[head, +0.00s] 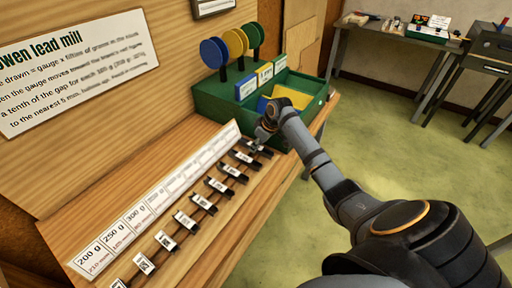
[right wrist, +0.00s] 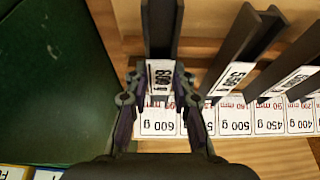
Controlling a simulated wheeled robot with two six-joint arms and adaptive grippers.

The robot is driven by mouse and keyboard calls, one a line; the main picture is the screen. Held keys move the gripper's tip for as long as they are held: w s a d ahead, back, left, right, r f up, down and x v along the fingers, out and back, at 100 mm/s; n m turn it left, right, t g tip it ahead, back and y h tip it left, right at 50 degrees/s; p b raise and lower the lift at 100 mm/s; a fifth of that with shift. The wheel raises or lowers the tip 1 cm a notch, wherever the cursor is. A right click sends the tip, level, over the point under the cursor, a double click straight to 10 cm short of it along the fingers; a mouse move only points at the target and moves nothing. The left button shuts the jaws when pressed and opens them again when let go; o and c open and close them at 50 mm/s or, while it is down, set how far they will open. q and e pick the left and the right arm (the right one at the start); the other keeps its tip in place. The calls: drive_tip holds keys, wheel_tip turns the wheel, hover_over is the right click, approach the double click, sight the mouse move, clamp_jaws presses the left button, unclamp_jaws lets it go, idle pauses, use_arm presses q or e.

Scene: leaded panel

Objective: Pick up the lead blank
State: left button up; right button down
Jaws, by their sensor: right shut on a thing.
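My right gripper (head: 264,134) is at the far end of a row of dark lead blanks (head: 217,186) with white labels, lying on the wooden bench. In the right wrist view, the right gripper (right wrist: 160,92) is shut on a dark lead blank (right wrist: 160,32), with one finger on each side of its white label, which appears to read 600 g. I cannot tell whether this blank is clear of the bench. The neighbouring blank (right wrist: 240,50) stands apart to its right. My left gripper is not in view.
A weight strip (head: 136,214) runs behind the blanks. A green box (head: 212,103) with blue, yellow and green discs (head: 235,43) stands close beyond the gripper. A sign (head: 75,65) hangs on the wall. Open floor (head: 400,130) lies to the right.

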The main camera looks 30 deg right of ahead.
drive_tip(key=shift+r, duration=0.15)
drive_tip(key=shift+w+r, duration=0.1)
drive_tip(key=shift+r, duration=0.15)
wheel_tip(320, 180, up, 2)
drive_tip(key=shift+r+b, duration=0.25)
drive_tip(key=shift+b, duration=0.2)
drive_tip(key=s+r, duration=0.1)
drive_tip(key=s+d+r, duration=0.1)
drive_tip(key=s+r, duration=0.1)
drive_tip(key=s+d+r, duration=0.1)
drive_tip(key=r, duration=0.1)
drive_tip(key=shift+s, duration=0.15)
drive_tip(key=s+d+r+p, duration=0.2)
drive_tip(key=s+r+p, duration=0.2)
drive_tip(key=s+p, duration=0.5)
drive_tip(key=p, duration=0.3)
drive_tip(key=shift+d+r, duration=0.4)
